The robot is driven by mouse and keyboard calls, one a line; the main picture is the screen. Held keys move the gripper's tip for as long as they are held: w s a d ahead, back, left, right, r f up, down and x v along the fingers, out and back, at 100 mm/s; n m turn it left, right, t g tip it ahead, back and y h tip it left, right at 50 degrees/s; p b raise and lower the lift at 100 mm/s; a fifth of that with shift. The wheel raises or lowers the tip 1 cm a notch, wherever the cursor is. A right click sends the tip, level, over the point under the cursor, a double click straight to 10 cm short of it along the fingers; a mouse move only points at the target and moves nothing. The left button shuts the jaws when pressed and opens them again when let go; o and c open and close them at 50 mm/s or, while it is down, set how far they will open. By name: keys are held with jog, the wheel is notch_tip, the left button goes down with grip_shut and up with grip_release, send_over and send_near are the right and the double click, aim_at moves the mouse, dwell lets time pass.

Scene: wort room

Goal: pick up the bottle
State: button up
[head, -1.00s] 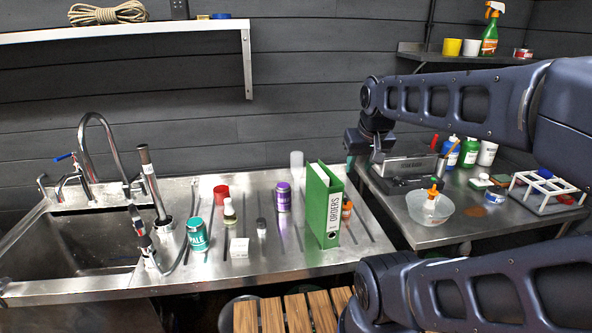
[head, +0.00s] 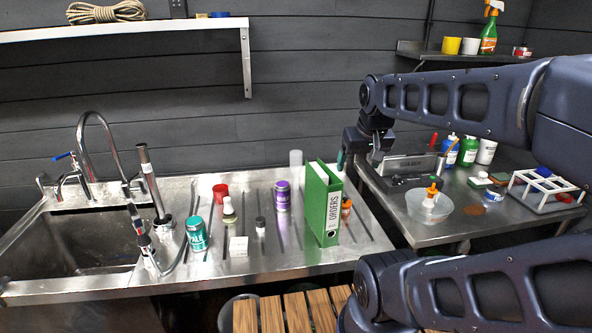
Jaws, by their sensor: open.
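Several bottles are in view, and I cannot tell which one is meant. A small bottle with a pale cap (head: 229,211) stands on the steel drainboard (head: 290,262). An orange bottle (head: 346,208) is partly hidden behind the green binder (head: 322,205). A green spray bottle (head: 489,36) is on the upper right shelf. My gripper (head: 343,162) is small and partly hidden at the arm's end, open, above the drainboard's back right, apart from the bottles.
A teal can (head: 196,233), red cup (head: 221,193), purple can (head: 283,196) and white box (head: 238,246) share the drainboard. The sink (head: 80,245) is at left. A clear bowl (head: 420,211) and white rack (head: 541,184) are on the right table. A shelf (head: 130,29) overhangs the left.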

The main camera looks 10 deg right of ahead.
jog(key=shift+w, duration=0.15)
jog(key=m+h, duration=0.1)
jog(key=m, duration=0.2)
send_over(296, 171)
notch_tip(296, 171, down, 12)
jog(key=shift+s+x, duration=0.15)
jog(key=shift+x, duration=2.65)
jog(key=shift+s+x, duration=0.2)
jog(key=shift+x, duration=2.6)
jog(key=shift+a+f, duration=0.1)
jog(key=c, duration=1.5)
